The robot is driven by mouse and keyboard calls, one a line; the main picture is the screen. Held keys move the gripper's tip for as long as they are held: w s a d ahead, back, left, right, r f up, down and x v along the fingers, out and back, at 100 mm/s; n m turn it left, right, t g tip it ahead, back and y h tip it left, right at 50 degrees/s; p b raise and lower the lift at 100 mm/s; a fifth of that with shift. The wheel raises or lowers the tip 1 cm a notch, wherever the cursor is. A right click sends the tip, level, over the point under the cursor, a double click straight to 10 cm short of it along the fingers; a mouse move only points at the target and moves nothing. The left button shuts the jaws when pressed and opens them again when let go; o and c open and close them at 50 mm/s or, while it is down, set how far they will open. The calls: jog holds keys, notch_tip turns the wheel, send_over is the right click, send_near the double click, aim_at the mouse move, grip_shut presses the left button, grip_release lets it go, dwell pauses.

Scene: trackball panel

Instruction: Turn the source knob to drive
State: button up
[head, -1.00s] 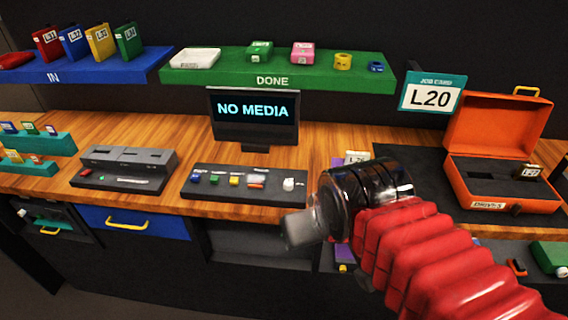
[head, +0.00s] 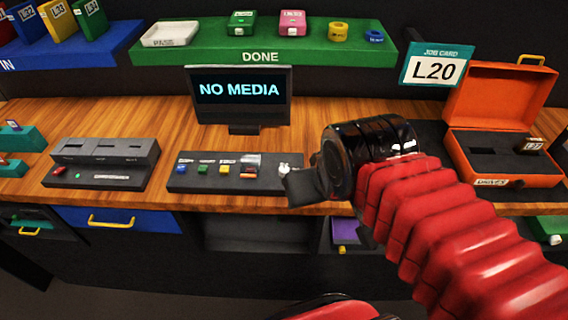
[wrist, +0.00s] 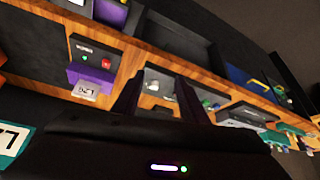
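The black control panel (head: 180,187) lies on the wooden bench below the screen, with a row of small coloured buttons. My gripper (head: 299,187) is just right of and in front of the knob, at the panel's right end. In the wrist view its two dark fingers (wrist: 158,97) stand apart, with pale, blurred shapes beyond them. I cannot tell whether a finger touches the knob. The screen (head: 239,91) reads NO MEDIA.
A grey slotted unit (head: 103,150) stands left of the panel. An open orange case (head: 462,184) is at the right. The green DONE shelf (head: 215,57) hangs above. The bench wood between the slotted unit and panel is clear. A purple box (wrist: 90,76) shows in the wrist view.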

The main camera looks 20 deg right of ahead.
jog(key=w, duration=0.1)
notch_tip(320, 180, up, 2)
jog(key=n+g, duration=0.6)
jog(key=n, duration=0.5)
send_over(284, 168)
jog(key=shift+s+d, duration=0.1)
jog(key=shift+f, duration=0.1)
notch_tip(284, 168, down, 14)
jog(key=shift+r, duration=0.2)
grip_shut()
dwell(0.4)
